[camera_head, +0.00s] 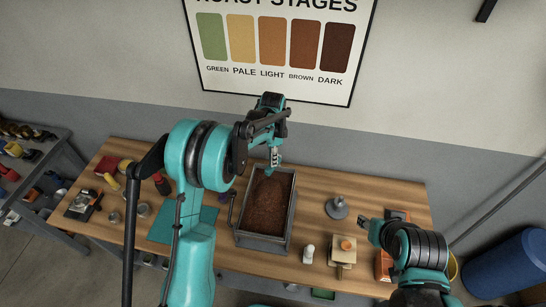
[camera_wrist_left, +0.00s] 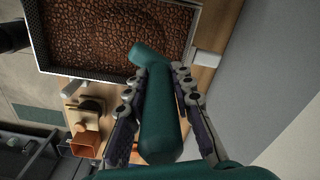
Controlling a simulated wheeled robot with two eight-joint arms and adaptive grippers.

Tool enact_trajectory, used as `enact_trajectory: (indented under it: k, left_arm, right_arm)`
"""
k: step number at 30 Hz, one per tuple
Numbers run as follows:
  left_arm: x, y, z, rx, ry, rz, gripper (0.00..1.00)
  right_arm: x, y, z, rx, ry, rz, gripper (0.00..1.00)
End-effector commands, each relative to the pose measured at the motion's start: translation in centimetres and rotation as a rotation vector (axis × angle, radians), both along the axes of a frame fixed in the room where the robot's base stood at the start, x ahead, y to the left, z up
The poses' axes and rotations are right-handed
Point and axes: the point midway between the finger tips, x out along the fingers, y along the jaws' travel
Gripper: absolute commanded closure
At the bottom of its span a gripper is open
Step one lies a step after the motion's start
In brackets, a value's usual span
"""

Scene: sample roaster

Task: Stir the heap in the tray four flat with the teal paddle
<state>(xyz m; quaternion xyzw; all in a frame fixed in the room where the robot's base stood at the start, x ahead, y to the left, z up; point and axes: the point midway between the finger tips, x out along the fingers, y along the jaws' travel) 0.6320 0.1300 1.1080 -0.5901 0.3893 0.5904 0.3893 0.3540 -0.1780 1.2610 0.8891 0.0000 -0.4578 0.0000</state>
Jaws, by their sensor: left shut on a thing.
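The teal paddle (camera_wrist_left: 160,115) is between the two fingers of my left gripper (camera_wrist_left: 156,80), which is shut on its thick handle. In the head view my left gripper (camera_head: 274,150) is over the back end of the dark metal tray (camera_head: 262,243), with a bit of teal below it. The tray holds brown beans (camera_head: 268,203), which also fill much of the wrist view (camera_wrist_left: 100,30). Their heap height is hard to judge. The paddle's far end overlaps the beans in the wrist view; contact is unclear. My right gripper (camera_head: 369,230) is at the right, its opening unclear.
A grey knobbed weight (camera_head: 337,208), a white cup (camera_head: 308,253) and a wooden block stand (camera_head: 342,251) are right of the tray. A teal mat (camera_head: 160,231) and small metal cups (camera_head: 143,210) lie left. The wooden table (camera_head: 390,190) is clear at back right.

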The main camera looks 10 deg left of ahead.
Motion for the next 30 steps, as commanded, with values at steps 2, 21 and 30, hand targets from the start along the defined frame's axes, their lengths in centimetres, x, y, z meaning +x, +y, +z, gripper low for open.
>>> enact_trajectory:
  k: [2,21,30]
  left_arm:
    - [0.0,0.0,-0.4,0.000,0.000,0.000,1.00]
    - [0.0,0.0,-6.8,0.000,0.000,0.000,1.00]
    - [0.0,0.0,-8.8,0.000,0.000,0.000,1.00]
  right_arm:
    - [0.0,0.0,-0.6,0.000,0.000,0.000,0.60]
    - [0.0,0.0,-6.0,0.000,0.000,0.000,0.60]
    - [0.0,0.0,-7.6,0.000,0.000,0.000,0.60]
